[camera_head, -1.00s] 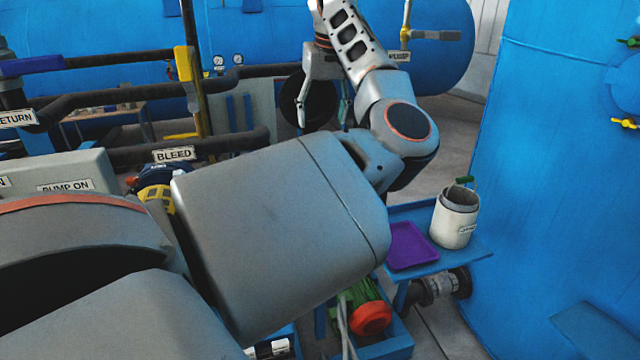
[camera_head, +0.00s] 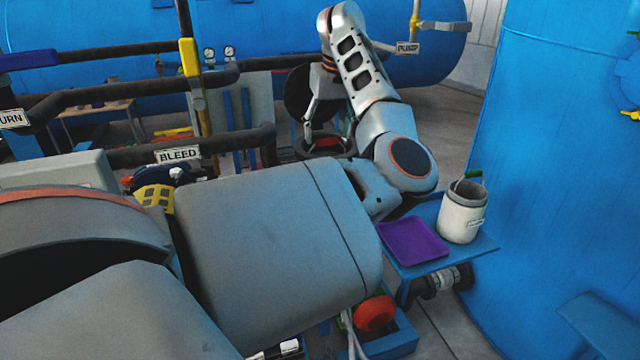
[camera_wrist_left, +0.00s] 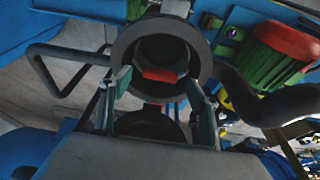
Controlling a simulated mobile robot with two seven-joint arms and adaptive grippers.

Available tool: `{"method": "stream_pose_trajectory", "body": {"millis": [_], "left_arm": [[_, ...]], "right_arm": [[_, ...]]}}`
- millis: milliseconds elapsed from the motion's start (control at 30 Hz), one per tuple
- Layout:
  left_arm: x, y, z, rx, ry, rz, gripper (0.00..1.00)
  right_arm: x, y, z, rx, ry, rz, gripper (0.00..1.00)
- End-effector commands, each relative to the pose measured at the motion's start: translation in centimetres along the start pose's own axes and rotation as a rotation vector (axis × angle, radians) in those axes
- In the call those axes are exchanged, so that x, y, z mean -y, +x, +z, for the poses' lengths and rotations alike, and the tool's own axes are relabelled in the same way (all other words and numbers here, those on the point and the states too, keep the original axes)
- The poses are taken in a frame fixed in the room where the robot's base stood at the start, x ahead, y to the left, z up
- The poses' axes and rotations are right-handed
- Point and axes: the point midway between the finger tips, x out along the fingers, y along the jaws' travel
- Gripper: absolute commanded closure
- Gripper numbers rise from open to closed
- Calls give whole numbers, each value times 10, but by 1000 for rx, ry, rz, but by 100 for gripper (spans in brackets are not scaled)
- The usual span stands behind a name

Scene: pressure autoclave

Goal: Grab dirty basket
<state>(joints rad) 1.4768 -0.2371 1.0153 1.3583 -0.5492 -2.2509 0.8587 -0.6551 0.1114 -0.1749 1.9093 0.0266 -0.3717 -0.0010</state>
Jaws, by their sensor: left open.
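My left gripper (camera_head: 326,112) is open and empty. Its fingers point down just above a dark, round, open-topped vessel (camera_head: 345,153). Something red (camera_head: 327,142) shows inside the vessel. In the left wrist view the open fingers (camera_wrist_left: 157,82) stand on either side of the ring-shaped rim (camera_wrist_left: 202,48), with the red piece (camera_wrist_left: 162,75) between them. I cannot tell whether the fingers touch anything. No basket is clearly recognisable; whether the red piece belongs to one cannot be told. My right gripper is not in view.
A dark round lid (camera_head: 297,92) stands upright behind the gripper. A white pot (camera_head: 461,218) and a purple tray (camera_head: 412,239) sit on a small blue table (camera_head: 450,256) at right. Dark pipes (camera_head: 100,97) run at left. A large blue tank (camera_head: 560,180) fills the right.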

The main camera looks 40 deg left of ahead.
Motion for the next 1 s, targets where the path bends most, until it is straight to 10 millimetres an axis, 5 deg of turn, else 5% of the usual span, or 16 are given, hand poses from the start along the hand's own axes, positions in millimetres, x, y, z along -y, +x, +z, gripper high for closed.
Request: {"method": "stream_pose_trajectory", "body": {"millis": [467, 733, 1000], "left_arm": [[-6, 11, 8, 0, -1, -1, 39], [-6, 11, 8, 0, 0, -1, 100], [-5, 10, 7, -1, -1, 0, 100]], "right_arm": [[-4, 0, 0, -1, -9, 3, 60], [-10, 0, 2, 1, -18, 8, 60], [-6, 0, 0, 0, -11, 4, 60]]}}
